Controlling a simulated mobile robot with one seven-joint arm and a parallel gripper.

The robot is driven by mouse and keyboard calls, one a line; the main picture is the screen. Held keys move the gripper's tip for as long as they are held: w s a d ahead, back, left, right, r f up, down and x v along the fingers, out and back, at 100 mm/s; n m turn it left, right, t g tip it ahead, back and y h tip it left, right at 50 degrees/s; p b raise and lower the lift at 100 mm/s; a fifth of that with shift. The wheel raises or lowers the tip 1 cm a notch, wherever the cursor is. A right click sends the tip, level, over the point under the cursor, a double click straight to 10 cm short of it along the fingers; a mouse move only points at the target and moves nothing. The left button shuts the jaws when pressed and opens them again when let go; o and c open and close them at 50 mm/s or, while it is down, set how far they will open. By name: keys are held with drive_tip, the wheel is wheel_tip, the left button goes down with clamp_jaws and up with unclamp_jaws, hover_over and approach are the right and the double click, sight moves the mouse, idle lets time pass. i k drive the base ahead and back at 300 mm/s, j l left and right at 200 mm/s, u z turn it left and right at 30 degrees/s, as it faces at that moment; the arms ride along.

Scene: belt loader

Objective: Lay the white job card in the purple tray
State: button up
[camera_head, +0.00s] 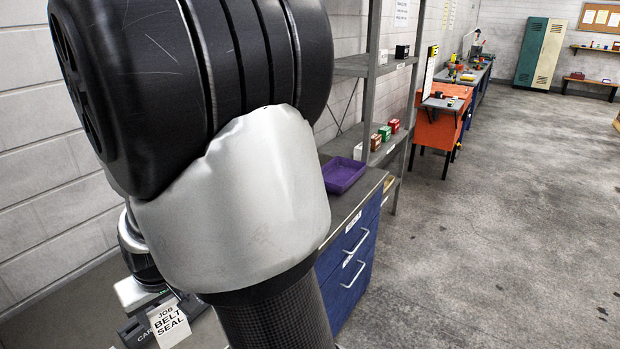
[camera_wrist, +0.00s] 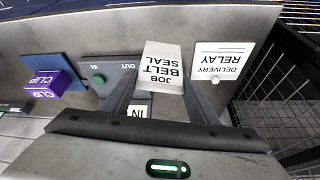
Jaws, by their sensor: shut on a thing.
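The white job card, marked "JOB BELT SEAL", shows at the lower left of the head view (camera_head: 171,323) and in the middle of the wrist view (camera_wrist: 160,72). My gripper (camera_wrist: 158,82) is shut on it, with a dark finger at each side. The purple tray (camera_head: 345,174) sits on the dark top of a blue drawer cabinet in the head view. It looks empty, and the card is well apart from it. My arm hides much of the space between the card and the tray.
In the wrist view, a purple "CLIP" block (camera_wrist: 40,84), an IN/OUT plate with a green button (camera_wrist: 99,78) and a "DELIVERY RELAY" card (camera_wrist: 222,62) are around the gripper. A wire basket (camera_wrist: 285,100) is at right. A metal shelf (camera_head: 372,110) stands behind the blue cabinet (camera_head: 348,262).

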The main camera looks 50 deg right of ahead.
sight(338, 178)
drive_tip(key=k+l, duration=0.1)
drive_tip(key=l, duration=0.55)
drive_tip(key=k+l, duration=0.15)
drive_tip(key=l, duration=0.15)
drive_tip(key=l+u, duration=0.1)
drive_tip(key=l, duration=0.85)
drive_tip(key=l+u, duration=0.15)
drive_tip(key=l, duration=1.85)
drive_tip(key=i+l, duration=0.1)
drive_tip(key=l, duration=0.2)
drive_tip(key=i+l, duration=0.1)
drive_tip(key=l, duration=0.25)
drive_tip(key=i+l+u, duration=0.1)
drive_tip(key=l, duration=0.2)
drive_tip(key=i+l, duration=0.5)
drive_tip(key=l, duration=0.1)
